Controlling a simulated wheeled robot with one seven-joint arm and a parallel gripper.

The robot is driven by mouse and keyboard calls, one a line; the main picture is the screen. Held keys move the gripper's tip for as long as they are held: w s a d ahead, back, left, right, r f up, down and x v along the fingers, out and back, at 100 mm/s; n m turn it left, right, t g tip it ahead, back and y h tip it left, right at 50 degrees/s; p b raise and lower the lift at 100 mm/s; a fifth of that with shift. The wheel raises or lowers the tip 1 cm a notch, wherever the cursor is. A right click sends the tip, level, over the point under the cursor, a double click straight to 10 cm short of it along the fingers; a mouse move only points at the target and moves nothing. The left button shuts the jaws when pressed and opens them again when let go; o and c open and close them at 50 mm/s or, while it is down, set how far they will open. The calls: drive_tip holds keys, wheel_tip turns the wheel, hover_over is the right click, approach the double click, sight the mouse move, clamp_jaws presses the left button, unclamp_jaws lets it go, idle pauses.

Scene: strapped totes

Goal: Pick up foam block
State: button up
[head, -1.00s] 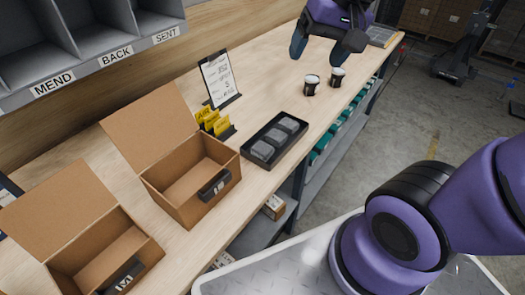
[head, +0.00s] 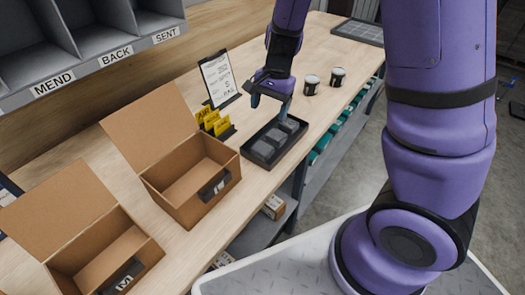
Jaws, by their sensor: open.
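Three dark grey foam blocks lie in a row in a black tray (head: 257,162) on the wooden bench. The near block (head: 263,149) and the middle block (head: 276,137) show clearly. My gripper (head: 270,108) points down over the far part of the tray. Its jaws are open and nothing shows between them. One finger is close to the far block; whether it touches I cannot tell.
Two open cardboard boxes (head: 160,184) (head: 72,270) stand left of the tray. Yellow cards (head: 214,122) and a clipboard stand (head: 218,79) are behind it. Two small dark cups (head: 311,85) (head: 337,77) stand beyond it. Grey labelled cubbies (head: 95,45) hang at upper left.

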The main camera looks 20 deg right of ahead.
drive_tip(key=m, duration=0.1)
approach(263, 148)
drive_tip(key=shift+g+h, duration=0.3)
drive_tip(key=f, duration=0.4)
drive_tip(key=shift+w+a+f, duration=0.2)
drive_tip(key=shift+a+f, duration=0.05)
drive_tip(key=shift+f, duration=0.15)
drive_tip(key=shift+s+a+f, duration=0.1)
drive_tip(key=shift+a+f, duration=0.15)
drive_tip(key=shift+f, duration=0.6)
drive_tip(key=shift+s+a+f, duration=0.1)
drive_tip(key=shift+a+f, duration=0.15)
drive_tip(key=shift+f, duration=0.6)
drive_tip(key=shift+s+a+f, duration=0.1)
drive_tip(key=shift+a+f, duration=0.15)
drive_tip(key=shift+f, duration=0.6)
drive_tip(key=c, duration=0.7)
